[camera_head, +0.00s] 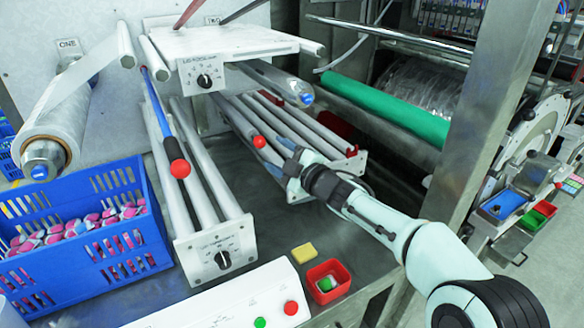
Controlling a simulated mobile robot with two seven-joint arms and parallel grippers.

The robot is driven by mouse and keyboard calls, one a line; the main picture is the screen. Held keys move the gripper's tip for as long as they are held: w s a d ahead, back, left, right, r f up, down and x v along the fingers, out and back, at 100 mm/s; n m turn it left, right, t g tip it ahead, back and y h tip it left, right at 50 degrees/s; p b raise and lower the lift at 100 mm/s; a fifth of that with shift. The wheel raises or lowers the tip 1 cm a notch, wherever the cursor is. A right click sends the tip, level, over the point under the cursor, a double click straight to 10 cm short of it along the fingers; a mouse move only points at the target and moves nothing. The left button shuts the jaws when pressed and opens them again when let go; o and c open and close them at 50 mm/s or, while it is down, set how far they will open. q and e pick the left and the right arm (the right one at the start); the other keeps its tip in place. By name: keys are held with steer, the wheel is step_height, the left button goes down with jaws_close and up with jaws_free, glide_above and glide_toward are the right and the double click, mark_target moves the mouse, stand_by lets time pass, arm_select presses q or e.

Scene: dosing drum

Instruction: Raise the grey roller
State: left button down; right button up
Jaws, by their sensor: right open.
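Several long grey rollers lie side by side in the machine frame. I cannot tell which one the task means. A red ball knob (259,142) sits among the lower rollers. My right gripper (296,160) comes in from the lower right and is open at the near end of these rollers, close to the end plate. Whether it touches a roller is unclear. My left gripper is not in view.
A second red knob (180,168) on a blue bar is at left. A blue crate (110,255) of packets, a film roll (55,130), a white button panel (235,300), a red tray (328,281) and a yellow block (304,253) stand around. A metal post (495,100) rises at right.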

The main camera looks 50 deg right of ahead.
steer(key=s, duration=0.5)
steer(key=shift+a, duration=0.3)
